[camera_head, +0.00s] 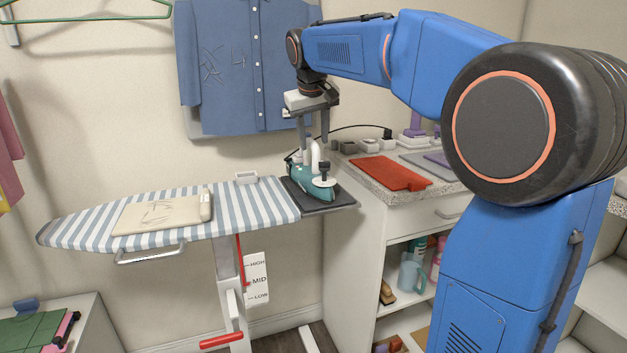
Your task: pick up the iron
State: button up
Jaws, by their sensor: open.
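The teal iron (312,186) with a white upright handle and a dark knob stands on the dark rest pad (328,201) at the right end of the striped ironing board (262,208). My gripper (313,148) points down directly above the iron, with its fingers near the top of the white handle. It is open. The fingertips overlap the handle in this view, so I cannot tell whether they touch it or straddle it. A black cord runs from behind the iron to the right.
A folded beige cloth (155,214) lies on the board. A counter (375,191) with a red board (391,173) stands close at the right. A blue shirt (245,65) hangs behind my gripper. A HIGH/MID/LOW label (256,282) is below the board.

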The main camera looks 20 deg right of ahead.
aim_at(314, 142)
jog(key=shift+x, duration=1.6)
grip_shut()
